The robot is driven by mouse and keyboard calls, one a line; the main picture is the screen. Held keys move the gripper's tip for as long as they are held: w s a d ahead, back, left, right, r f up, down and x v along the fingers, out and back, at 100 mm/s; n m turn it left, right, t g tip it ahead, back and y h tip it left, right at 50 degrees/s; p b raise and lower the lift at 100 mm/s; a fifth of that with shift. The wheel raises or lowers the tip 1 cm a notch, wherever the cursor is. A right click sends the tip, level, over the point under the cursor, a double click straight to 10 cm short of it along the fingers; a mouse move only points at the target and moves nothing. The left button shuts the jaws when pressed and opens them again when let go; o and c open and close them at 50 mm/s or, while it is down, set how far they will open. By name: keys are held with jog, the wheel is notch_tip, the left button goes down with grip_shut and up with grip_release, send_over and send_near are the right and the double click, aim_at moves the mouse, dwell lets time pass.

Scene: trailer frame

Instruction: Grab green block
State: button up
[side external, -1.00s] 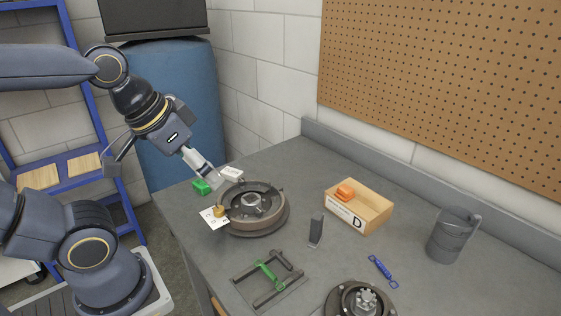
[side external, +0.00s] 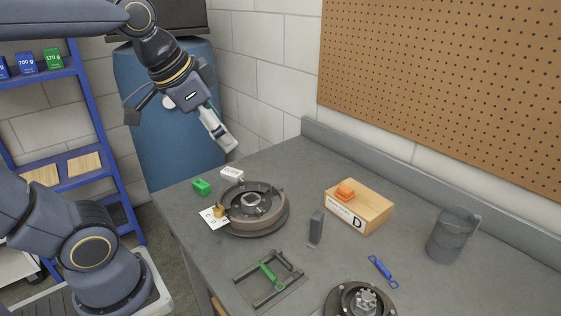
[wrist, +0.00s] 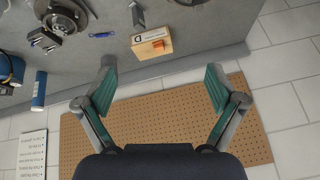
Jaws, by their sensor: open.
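The green block (side external: 202,187) lies on the grey table near its far left edge, beside a white block (side external: 231,174). My gripper (side external: 228,144) is above the table, up and to the right of the green block, apart from it. In the wrist view my gripper (wrist: 158,84) is open, with its two green-padded fingers spread wide and nothing between them. The green block is not visible in the wrist view.
A brake drum (side external: 255,207) stands close to the green block, with a brass weight (side external: 219,211) and paper in front. A wooden box (side external: 375,207) marked D holds an orange block (side external: 345,190). A grey mug (side external: 453,235) stands at right. The pegboard (wrist: 165,125) borders the table.

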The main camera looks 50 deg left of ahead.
jog(key=w+a+g, duration=0.1)
jog(key=w+a, duration=0.5)
jog(key=n+g, duration=0.5)
send_over(201, 183)
notch_tip(201, 183, down, 19)
notch_tip(201, 183, down, 10)
jog(key=shift+s+r, duration=0.1)
jog(key=shift+s, duration=0.05)
notch_tip(201, 183, down, 6)
jog(key=shift+a+f, duration=0.1)
jog(key=shift+f, duration=0.15)
jog(key=shift+c, duration=0.2)
jog(key=c, duration=1.2)
